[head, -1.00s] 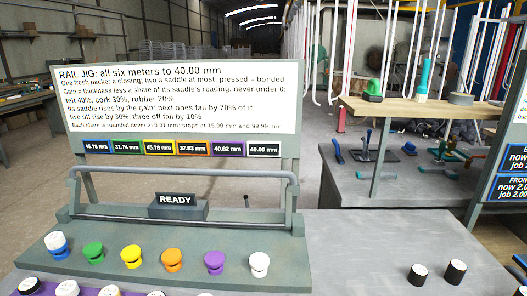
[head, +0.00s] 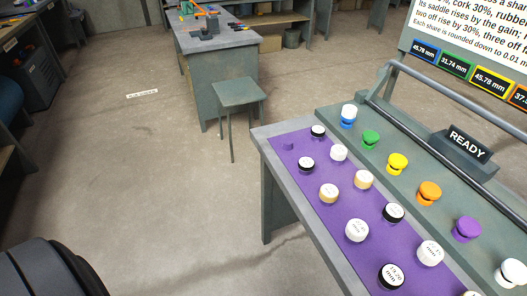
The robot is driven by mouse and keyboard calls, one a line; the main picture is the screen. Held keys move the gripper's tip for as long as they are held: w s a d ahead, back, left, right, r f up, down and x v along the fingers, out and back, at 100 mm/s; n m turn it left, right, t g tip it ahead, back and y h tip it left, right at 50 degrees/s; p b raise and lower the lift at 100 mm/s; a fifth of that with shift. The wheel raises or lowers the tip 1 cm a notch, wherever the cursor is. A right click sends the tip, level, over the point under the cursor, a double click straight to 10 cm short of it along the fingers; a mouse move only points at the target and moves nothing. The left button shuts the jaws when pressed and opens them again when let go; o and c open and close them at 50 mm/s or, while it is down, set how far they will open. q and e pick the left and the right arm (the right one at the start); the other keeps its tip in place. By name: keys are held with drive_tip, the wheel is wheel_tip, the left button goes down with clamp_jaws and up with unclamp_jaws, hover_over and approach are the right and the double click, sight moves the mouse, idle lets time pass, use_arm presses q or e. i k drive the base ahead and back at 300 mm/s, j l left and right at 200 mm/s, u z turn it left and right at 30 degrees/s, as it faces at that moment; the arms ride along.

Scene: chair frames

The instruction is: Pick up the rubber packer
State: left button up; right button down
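Several round packers with pale printed tops stand on a purple mat (head: 305,194) at the bench's near left end. The black-sided ones look like the rubber packers: one at the far end (head: 318,131), one nearer (head: 306,164), one beside the jig (head: 393,213) and one at the front (head: 391,277). White packers (head: 357,230) and tan packers (head: 329,193) stand among them. Most of the labels are too small or blurred to read. Neither of my grippers is in view.
The green jig base (head: 408,168) carries coloured saddles; the blue saddle (head: 347,123) bears a white packer. A rail (head: 440,92) and READY sign (head: 467,145) stand behind. A stool (head: 238,93) and workbench (head: 215,40) lie beyond. Open floor (head: 150,170) is at left.

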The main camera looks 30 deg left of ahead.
sight(305, 164)
drive_tip(key=u, duration=0.7)
